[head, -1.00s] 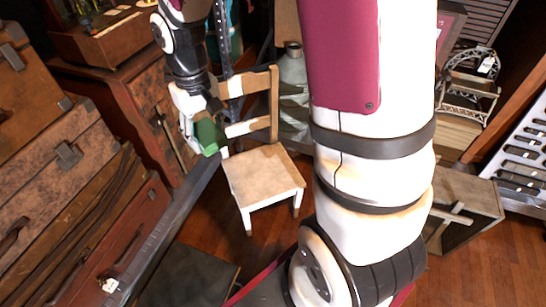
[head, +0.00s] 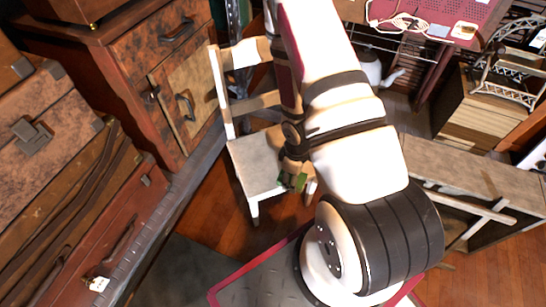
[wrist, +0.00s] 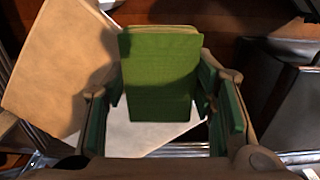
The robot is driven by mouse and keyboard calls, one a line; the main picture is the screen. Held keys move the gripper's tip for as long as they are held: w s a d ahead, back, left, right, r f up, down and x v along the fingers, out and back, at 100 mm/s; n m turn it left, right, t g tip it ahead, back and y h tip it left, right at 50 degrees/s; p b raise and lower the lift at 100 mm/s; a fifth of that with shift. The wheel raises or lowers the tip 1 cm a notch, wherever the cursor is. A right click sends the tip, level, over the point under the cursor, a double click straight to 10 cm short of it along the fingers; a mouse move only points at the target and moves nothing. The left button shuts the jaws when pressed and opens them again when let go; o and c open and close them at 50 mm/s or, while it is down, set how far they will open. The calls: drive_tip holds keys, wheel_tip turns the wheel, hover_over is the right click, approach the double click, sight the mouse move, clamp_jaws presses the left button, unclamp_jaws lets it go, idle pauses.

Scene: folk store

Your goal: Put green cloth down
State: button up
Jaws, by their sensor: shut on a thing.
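The green cloth (wrist: 160,75) looks like a flat, folded block in the wrist view. My gripper (wrist: 162,92) is shut on it, with a finger at each side. In the head view my gripper (head: 295,178) and a small patch of green show in front of the wooden chair (head: 255,165), over the right front part of its pale seat. My arm hides part of the chair. I cannot tell how high the cloth is above the seat.
A wooden cabinet (head: 135,80) stands behind and left of the chair. Stacked suitcases (head: 60,210) fill the left side. A wooden crate (head: 470,185) stands at the right, and a red-topped table (head: 430,18) is at the back. Some wood floor (head: 205,215) is clear beside the chair.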

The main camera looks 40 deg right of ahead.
drive_tip(key=b, duration=0.3)
hover_over(274, 156)
drive_tip(key=shift+a+f, duration=0.1)
drive_tip(key=shift+f, duration=0.7)
drive_tip(key=shift+f+b, duration=1.15)
drive_tip(key=shift+f, duration=0.6)
drive_tip(key=o, duration=0.7)
drive_tip(key=shift+f, duration=0.1)
drive_tip(key=o, duration=0.3)
